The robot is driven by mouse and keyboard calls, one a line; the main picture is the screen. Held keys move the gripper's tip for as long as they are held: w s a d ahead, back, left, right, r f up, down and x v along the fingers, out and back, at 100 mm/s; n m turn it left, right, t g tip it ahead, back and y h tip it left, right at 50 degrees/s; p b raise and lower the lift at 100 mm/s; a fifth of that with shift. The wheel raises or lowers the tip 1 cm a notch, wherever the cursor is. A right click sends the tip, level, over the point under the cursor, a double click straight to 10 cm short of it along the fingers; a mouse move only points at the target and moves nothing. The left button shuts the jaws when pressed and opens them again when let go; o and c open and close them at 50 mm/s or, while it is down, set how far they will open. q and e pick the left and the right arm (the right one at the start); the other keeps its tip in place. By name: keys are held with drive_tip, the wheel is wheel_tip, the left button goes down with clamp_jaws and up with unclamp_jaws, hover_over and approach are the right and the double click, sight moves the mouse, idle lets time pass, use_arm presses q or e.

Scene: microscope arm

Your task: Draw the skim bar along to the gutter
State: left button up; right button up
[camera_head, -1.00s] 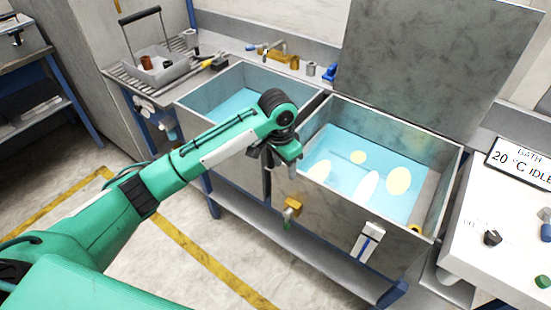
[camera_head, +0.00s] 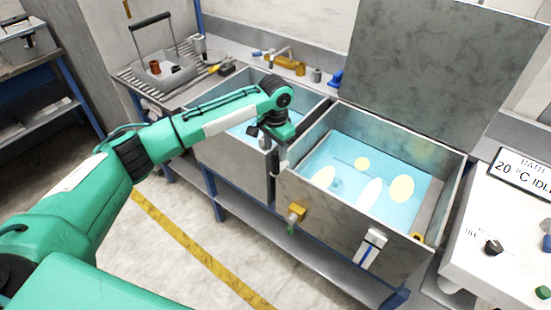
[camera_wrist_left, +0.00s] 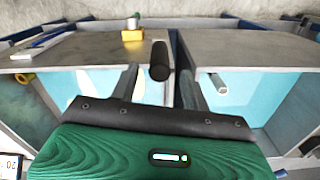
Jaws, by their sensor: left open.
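The right-hand tank holds blue liquid (camera_head: 340,203) with several pale oval patches (camera_head: 401,189) on it. A strip along its right wall (camera_head: 433,203), with a yellow piece at its front end, looks like the gutter. My left gripper (camera_head: 268,142) is over the front, near the gap between the two tanks. In the left wrist view my left gripper (camera_wrist_left: 158,78) is open, with a dark round handle (camera_wrist_left: 160,58) between its fingers. The handle looks like part of the skim bar; the rest of the bar is hidden. I cannot tell whether the fingers touch the handle.
A raised lid (camera_head: 435,80) stands behind the right-hand tank. A control box (camera_head: 500,235) is at the right.

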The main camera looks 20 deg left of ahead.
sight(276, 161)
use_arm(q)
wheel_tip(276, 161, down, 6)
drive_tip(key=shift+f+p, duration=0.1)
drive_tip(key=shift+p, duration=0.45)
drive_tip(key=shift+c, duration=0.5)
clamp_jaws()
